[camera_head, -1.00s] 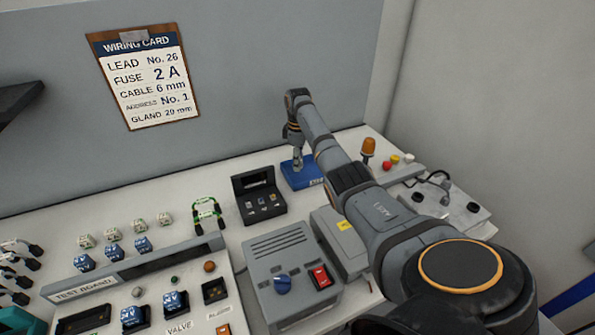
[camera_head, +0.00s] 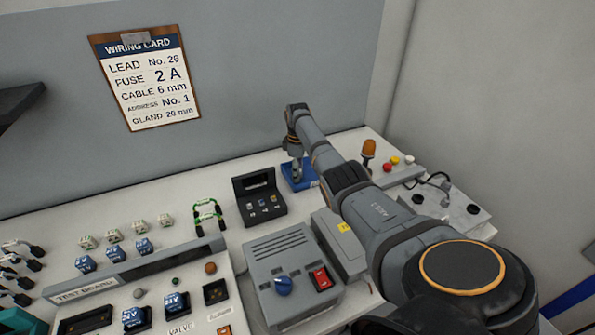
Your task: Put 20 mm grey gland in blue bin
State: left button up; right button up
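The blue bin (camera_head: 288,182) stands on the bench near the back wall, right of the small black open case. My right arm reaches across the bench from the lower right. My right gripper (camera_head: 297,178) points down at the blue bin, its fingertips low over or inside it. The gripper is small and partly covered by my own arm, so I cannot tell whether it is open or shut. I cannot make out a grey gland in it or in the bin. My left gripper is not in view.
A wiring card (camera_head: 150,85) on the wall reads gland 20 mm. A black case (camera_head: 259,200) stands left of the bin. A grey box with a blue knob and red switch (camera_head: 292,270) is in front. An orange beacon (camera_head: 368,150) stands to the right.

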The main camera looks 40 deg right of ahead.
jog(key=shift+r, duration=0.3)
notch_tip(320, 180, up, 12)
jog(key=b, duration=0.1)
jog(key=shift+f, duration=0.15)
dwell(0.5)
